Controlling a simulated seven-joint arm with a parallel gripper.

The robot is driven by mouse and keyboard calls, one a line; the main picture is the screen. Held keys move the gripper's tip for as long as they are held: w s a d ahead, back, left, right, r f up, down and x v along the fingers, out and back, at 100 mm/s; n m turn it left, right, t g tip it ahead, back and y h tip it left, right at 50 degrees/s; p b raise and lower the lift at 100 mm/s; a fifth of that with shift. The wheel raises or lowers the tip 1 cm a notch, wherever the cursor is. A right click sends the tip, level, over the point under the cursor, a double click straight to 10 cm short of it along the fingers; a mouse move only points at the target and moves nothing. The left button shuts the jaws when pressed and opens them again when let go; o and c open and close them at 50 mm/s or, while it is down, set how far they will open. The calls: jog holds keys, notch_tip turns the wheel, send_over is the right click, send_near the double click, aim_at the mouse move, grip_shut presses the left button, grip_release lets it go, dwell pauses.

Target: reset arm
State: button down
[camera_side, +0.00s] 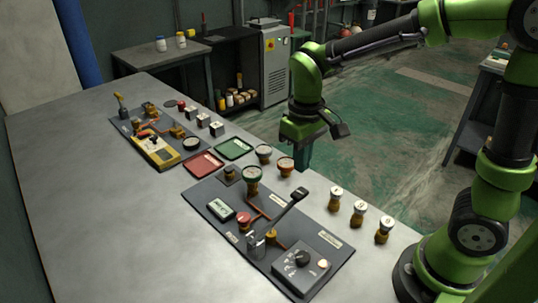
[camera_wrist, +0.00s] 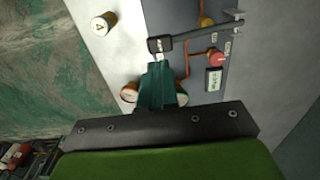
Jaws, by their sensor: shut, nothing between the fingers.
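My gripper (camera_side: 303,160) hangs fingers-down beyond the far edge of the grey table (camera_side: 90,215), near the middle of the side view. Its teal fingers are shut and empty; they also show in the wrist view (camera_wrist: 158,72). In that view the black lever handle (camera_wrist: 160,45) appears just past the fingertips, but I cannot tell the height between them. The front panel (camera_side: 225,204) carries the lever (camera_side: 284,212), a red button (camera_side: 244,218), a small display (camera_side: 221,208), a round gauge (camera_side: 252,174) and a dark dial box (camera_side: 301,268).
Three white-topped knobs (camera_side: 360,208) stand right of the panel. Two more round-topped pieces (camera_side: 264,152) (camera_side: 286,165) stand by the fingers. A red tray (camera_side: 203,164) and a green tray (camera_side: 234,148) lie behind the panel. A yellow meter (camera_side: 156,152) sits on the far panel. The table's left side is clear.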

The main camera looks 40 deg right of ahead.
jog(key=shift+r, duration=0.15)
jog(key=s+d+r+m+t+y, duration=0.2)
jog(key=s+d+r+m+t, duration=0.1)
jog(key=s+r+t, duration=0.4)
jog(key=shift+s+r+m, duration=0.2)
jog(key=shift+s+m, duration=0.3)
jog(key=shift+s, duration=0.6)
